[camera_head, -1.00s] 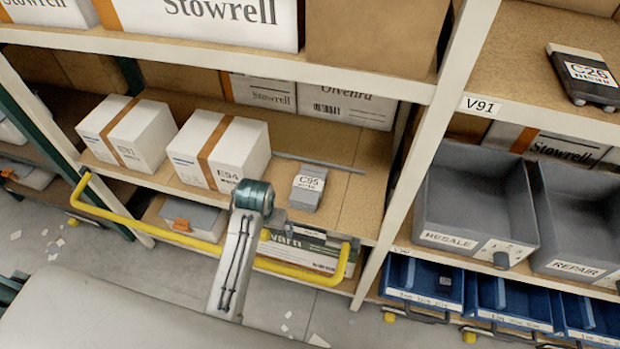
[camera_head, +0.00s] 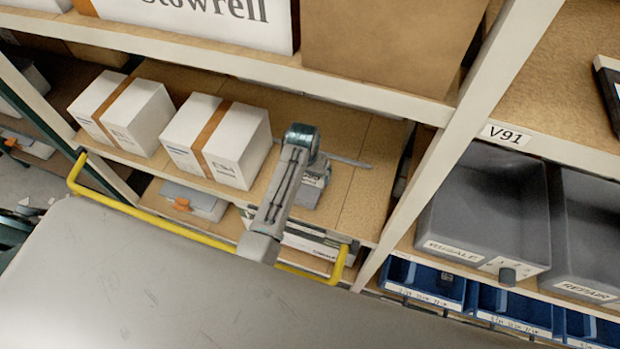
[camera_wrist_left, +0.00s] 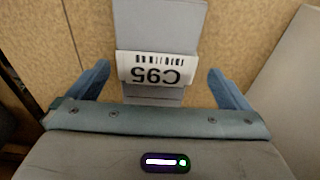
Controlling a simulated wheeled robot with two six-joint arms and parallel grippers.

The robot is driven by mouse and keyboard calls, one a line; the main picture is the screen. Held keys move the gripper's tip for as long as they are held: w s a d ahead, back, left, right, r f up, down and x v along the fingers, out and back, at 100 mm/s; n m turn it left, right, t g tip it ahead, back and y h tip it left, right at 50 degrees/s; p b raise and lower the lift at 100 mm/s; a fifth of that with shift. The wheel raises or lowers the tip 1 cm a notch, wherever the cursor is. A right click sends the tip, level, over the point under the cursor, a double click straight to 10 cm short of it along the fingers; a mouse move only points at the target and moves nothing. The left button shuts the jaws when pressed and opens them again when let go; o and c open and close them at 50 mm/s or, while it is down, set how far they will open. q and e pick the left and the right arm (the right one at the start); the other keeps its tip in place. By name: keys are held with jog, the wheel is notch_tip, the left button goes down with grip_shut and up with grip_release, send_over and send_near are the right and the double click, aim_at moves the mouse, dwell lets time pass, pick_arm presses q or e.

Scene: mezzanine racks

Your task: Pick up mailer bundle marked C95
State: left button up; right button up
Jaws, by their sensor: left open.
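The mailer bundle marked C95 (camera_head: 309,189) is a grey packet with a white label, lying on the middle shelf (camera_head: 353,200). My left arm partly covers it in the head view. In the left wrist view the bundle (camera_wrist_left: 158,22) shows its C95 label upside down. My left gripper (camera_wrist_left: 158,82) is open, with one blue finger on each side of the bundle's near end and a gap on both sides. In the head view the left gripper (camera_head: 312,165) is over the bundle, and its fingers are mostly hidden. My right gripper is not in view.
Two white boxes with brown bands, one marked E94 (camera_head: 236,160), stand left of the bundle. A yellow rail (camera_head: 190,232) runs along the front. A rack post (camera_head: 455,150) and grey bins (camera_head: 485,215) are to the right.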

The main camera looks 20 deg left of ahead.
aim_at(310, 177)
pick_arm(q)
jog(key=shift+w+d+f+p, duration=0.15)
jog(key=shift+w+f+p, duration=0.25)
jog(key=shift+f+p, duration=0.5)
jog(key=shift+f, duration=0.65)
jog(key=shift+w+f, duration=0.1)
jog(key=shift+f, duration=0.25)
jog(key=shift+w+f, duration=0.15)
jog(key=shift+f, duration=0.25)
jog(key=shift+c, duration=0.2)
jog(key=c, duration=0.8)
jog(key=shift+r, duration=0.15)
